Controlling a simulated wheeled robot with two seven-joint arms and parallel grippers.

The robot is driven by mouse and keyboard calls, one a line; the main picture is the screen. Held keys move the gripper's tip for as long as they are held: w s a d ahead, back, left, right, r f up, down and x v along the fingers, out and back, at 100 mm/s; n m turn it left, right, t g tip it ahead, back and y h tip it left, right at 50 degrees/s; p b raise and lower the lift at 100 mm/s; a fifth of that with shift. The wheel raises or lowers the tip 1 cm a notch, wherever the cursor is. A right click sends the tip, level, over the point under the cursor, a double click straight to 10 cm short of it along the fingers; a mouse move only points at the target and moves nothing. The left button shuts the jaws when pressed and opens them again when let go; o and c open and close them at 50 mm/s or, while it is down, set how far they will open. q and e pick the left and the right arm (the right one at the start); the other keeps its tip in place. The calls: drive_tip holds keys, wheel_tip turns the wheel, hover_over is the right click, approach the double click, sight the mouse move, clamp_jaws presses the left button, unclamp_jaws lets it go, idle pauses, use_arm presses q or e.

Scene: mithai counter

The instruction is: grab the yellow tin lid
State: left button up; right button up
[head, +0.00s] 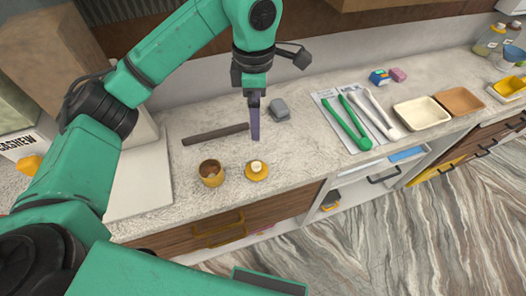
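The yellow tin lid (257,176), a small round disc with a pale knob on top, lies on the counter near its front edge. Just left of it stands a small round yellow tin (211,178) with a brown inside, its top open. My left gripper (255,136) points down above the counter, behind the lid and apart from it. Its fingers overlap from this side, so the gap between them is hidden. My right gripper is not in view.
A dark flat bar (215,134) and a grey block (279,110) lie near my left gripper. A yellow-handled drawer (219,232) is below the lid.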

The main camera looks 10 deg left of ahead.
use_arm(q)
wheel_tip(320, 180, down, 3)
drive_tip(key=w+b, duration=0.1)
drive_tip(key=b, duration=0.5)
hover_over(257, 165)
wheel_tip(257, 165, down, 4)
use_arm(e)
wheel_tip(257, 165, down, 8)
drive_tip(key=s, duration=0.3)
use_arm(q)
wheel_tip(257, 165, down, 6)
drive_tip(key=shift+w+d+r+p, duration=0.1)
drive_tip(key=shift+w+r+p, duration=0.05)
drive_tip(key=shift+p, duration=0.75)
wheel_tip(257, 165, down, 8)
drive_tip(key=p, duration=0.3)
drive_tip(key=shift+p, duration=0.4)
drive_tip(key=shift+a+f, duration=0.2)
drive_tip(key=shift+f, duration=0.15)
drive_tip(key=c, duration=1.1)
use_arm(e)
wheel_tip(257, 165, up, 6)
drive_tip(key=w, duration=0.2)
